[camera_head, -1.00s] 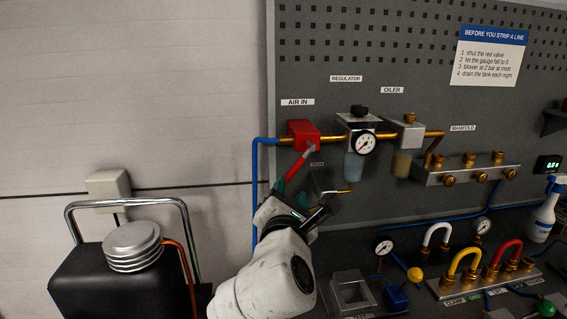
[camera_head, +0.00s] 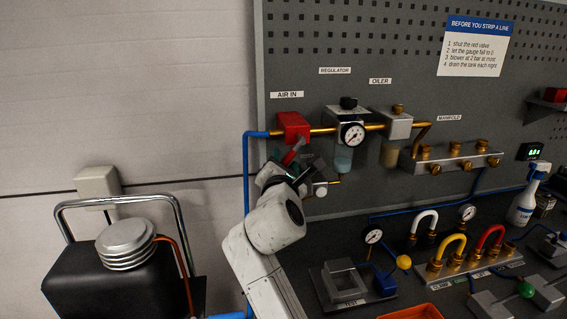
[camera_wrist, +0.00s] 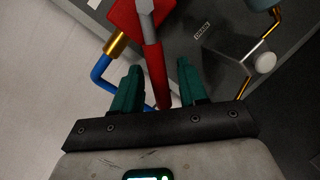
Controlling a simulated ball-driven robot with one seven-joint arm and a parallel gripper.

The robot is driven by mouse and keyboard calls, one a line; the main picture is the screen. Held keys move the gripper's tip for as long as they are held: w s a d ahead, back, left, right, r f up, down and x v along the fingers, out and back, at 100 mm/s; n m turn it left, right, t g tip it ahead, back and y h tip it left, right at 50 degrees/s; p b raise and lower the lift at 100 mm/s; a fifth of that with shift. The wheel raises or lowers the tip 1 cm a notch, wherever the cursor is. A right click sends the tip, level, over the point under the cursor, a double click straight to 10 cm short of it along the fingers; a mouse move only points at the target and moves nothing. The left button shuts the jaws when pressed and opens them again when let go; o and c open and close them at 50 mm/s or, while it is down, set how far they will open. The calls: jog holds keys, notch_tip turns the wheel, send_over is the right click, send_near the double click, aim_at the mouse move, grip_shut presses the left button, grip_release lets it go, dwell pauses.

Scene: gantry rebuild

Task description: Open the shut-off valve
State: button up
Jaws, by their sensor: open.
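The shut-off valve is a red block (camera_head: 292,127) under the AIR IN label, on the brass and blue air line. Its red lever (camera_head: 294,151) slants down and left from the body. In the wrist view the valve body (camera_wrist: 124,20) is at the top, and the lever (camera_wrist: 154,78) hangs down between the two green fingers. My gripper (camera_wrist: 158,66) is open, with one finger on each side of the lever and gaps visible. In the head view my gripper (camera_head: 281,168) is just below the valve and hides the lever's lower end.
The regulator gauge (camera_head: 352,133) and oiler (camera_head: 397,125) are right of the valve. A grey drain part with a pale round knob (camera_wrist: 265,62) is close right of my gripper. A blue pipe (camera_head: 246,190) runs down at the left. The black tank (camera_head: 115,275) stands lower left.

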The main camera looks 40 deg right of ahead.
grip_shut()
dwell(0.4)
